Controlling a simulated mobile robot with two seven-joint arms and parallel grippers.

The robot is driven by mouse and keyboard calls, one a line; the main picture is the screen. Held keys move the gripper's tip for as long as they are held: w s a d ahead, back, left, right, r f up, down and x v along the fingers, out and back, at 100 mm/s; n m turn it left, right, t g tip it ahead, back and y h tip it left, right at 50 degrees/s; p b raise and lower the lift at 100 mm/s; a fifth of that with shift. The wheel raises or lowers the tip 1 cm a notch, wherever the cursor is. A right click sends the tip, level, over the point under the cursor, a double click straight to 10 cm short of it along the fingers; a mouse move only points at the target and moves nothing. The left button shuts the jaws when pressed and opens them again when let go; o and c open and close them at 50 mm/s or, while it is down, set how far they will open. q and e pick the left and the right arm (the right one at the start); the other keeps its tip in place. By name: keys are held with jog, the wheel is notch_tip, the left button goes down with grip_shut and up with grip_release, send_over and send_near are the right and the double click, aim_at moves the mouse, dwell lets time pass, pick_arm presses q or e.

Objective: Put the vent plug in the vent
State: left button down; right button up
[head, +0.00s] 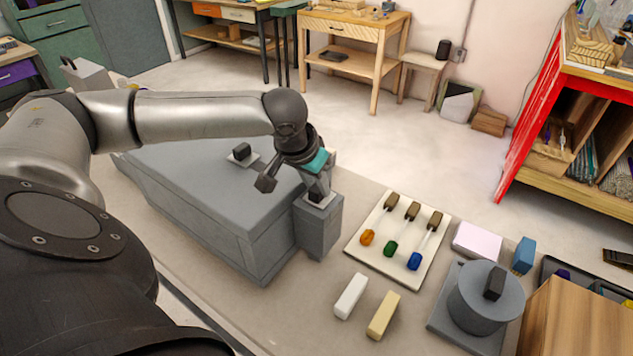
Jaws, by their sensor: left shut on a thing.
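My left gripper (318,193) points down at the top of the grey post (319,232) on the near right end of the large grey box. It is shut on a small dark thing, which I take to be the vent plug; the fingers hide most of it. A pale rim shows around the fingertips at the post's top. I cannot tell whether the plug sits in an opening there or is just above it. A black block (242,151) stands on a light plate on top of the grey box (205,170). My right gripper is out of view.
Right of the post, a cream tray (361,255) holds rods with orange, green and blue ends. White (351,296) and yellow (383,315) blocks lie in front. A grey lidded pot (485,305), pink block (477,241), blue block (523,256) and wooden box (585,325) stand further right.

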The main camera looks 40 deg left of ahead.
pick_arm(q)
jog(key=c, duration=0.6)
grip_release()
jog(key=shift+r, duration=0.35)
jog(key=p+v, duration=0.1)
jog(key=v, duration=1)
jog(key=shift+s+r, duration=0.15)
jog(key=shift+r, duration=0.15)
